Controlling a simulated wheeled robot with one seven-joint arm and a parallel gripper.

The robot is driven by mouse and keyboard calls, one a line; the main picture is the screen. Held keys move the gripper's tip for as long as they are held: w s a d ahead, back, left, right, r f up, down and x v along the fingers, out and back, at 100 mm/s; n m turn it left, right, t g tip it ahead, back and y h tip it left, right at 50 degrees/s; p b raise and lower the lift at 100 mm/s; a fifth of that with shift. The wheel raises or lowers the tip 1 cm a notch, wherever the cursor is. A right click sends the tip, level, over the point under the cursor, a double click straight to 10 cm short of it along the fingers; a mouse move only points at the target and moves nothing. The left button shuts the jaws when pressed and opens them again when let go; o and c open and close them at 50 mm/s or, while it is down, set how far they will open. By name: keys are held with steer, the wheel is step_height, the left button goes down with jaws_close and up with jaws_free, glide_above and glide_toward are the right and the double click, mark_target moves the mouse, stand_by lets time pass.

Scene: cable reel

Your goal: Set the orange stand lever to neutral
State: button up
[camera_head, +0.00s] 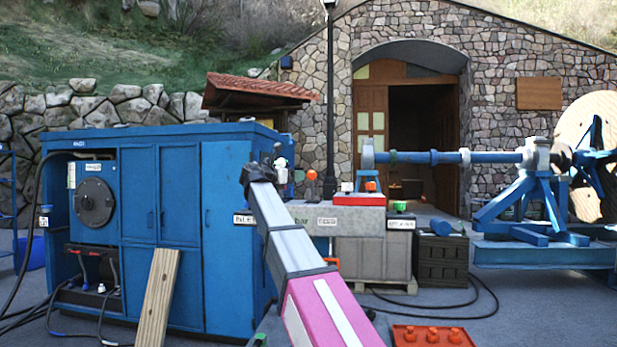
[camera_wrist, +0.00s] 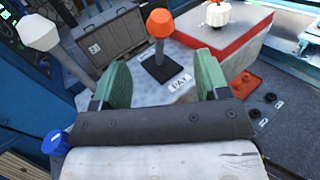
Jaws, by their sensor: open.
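The orange stand lever (camera_wrist: 160,22) has a round orange knob on a grey shaft, which rises from a black slotted plate (camera_wrist: 162,73). In the wrist view it stands beyond and between my fingertips, apart from both. An orange knob (camera_head: 311,175) in the head view appears to be the same lever, right of my arm's end. A label reading "PAY" (camera_wrist: 180,82) lies at the near side of the plate. My gripper (camera_wrist: 162,67) has green fingers spread wide, with nothing between them. In the head view its fingers are not clear.
A white-knobbed lever (camera_wrist: 38,33) stands left of my gripper. A blue cabinet (camera_head: 160,225) stands left of my arm; the cable reel (camera_head: 592,150) is far right.

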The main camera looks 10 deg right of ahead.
mark_target(308, 175)
steer(key=x, duration=1)
steer(key=shift+w+d, duration=0.2)
steer(key=shift+d, duration=0.05)
